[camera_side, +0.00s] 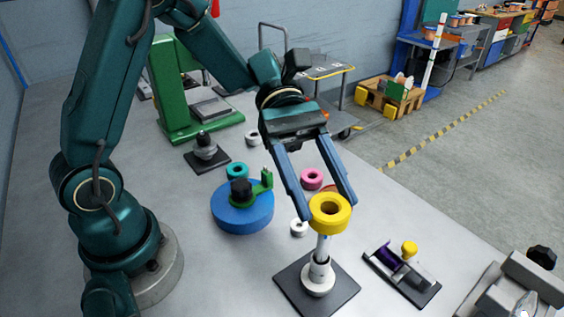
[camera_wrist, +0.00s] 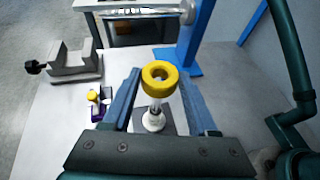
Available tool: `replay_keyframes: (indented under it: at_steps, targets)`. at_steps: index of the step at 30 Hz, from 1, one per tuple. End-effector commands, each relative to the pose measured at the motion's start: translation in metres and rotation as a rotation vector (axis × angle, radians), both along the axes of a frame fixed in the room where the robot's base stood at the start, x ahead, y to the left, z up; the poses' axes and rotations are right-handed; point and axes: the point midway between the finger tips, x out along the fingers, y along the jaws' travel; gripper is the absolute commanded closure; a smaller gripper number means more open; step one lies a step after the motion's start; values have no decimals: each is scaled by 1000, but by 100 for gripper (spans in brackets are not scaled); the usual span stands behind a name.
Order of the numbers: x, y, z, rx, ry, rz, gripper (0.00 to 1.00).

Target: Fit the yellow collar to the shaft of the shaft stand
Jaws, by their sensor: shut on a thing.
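The yellow collar (camera_side: 330,213) is a thick ring, held roughly level between the two blue fingers of my gripper (camera_side: 329,206). It also shows in the wrist view (camera_wrist: 160,67), with my gripper's fingers (camera_wrist: 160,78) on either side. The shaft stand (camera_side: 318,281) has a black square base, a white hub and a pale upright shaft (camera_side: 322,247). The collar is at the upper end of the shaft and hides its tip. I cannot tell whether the tip is inside the collar's hole or just below it. The stand also shows beneath the collar in the wrist view (camera_wrist: 154,120).
A blue disc (camera_side: 243,217) with a green part stands left of the stand. A pink ring (camera_side: 312,179), a teal ring (camera_side: 237,171) and a small white ring (camera_side: 299,228) lie nearby. A black tray (camera_side: 402,280) with purple and yellow parts is at right, near a grey vise (camera_side: 520,290).

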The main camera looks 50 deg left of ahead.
Motion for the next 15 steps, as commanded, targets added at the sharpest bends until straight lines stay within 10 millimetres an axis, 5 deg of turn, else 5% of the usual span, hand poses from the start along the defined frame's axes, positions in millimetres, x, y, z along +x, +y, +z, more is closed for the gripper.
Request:
replay_keyframes:
  at_steps: [15]
  targets:
    - [0, 0, -14, -1, 2, -1, 95]
